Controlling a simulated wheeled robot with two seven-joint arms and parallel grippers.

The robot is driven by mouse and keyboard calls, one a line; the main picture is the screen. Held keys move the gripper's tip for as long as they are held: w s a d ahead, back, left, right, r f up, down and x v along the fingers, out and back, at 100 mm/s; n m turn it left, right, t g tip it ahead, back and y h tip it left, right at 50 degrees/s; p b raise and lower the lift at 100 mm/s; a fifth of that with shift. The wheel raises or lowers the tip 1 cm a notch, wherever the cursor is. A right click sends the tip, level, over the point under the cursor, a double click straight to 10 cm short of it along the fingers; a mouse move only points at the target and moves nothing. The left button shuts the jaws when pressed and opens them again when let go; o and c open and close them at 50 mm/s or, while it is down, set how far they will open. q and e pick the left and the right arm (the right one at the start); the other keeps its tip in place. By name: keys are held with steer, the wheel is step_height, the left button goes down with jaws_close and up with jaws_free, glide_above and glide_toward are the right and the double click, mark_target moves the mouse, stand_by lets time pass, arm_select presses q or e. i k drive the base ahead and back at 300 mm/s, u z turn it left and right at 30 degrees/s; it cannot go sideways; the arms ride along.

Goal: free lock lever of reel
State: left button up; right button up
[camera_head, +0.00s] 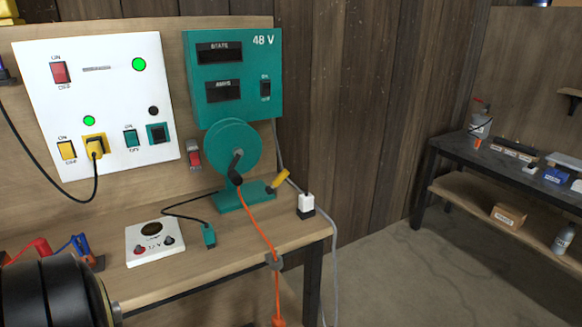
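The teal reel (240,140) stands upright on its teal base (258,193) near the back right of the wooden bench. A black crank (235,167) sits at its front. A yellow-tipped lever (280,180) rises at a tilt at the right end of the base; I take it as the lock lever. Whether it is engaged cannot be told. An orange cord (258,226) runs down from the reel, through a grey piece (274,261) at the bench edge, and hangs below. Neither of my grippers is in view.
A white plug-like block (306,201) stands right of the reel with a grey cable beside it. A white 12 V box (152,241) and a teal connector (209,236) lie left of the reel. Panels stand behind. The floor at right is clear.

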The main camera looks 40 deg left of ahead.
mark_target(279, 179)
steer(key=u, duration=0.85)
steer(key=i, duration=1)
steer(key=u, duration=1.1)
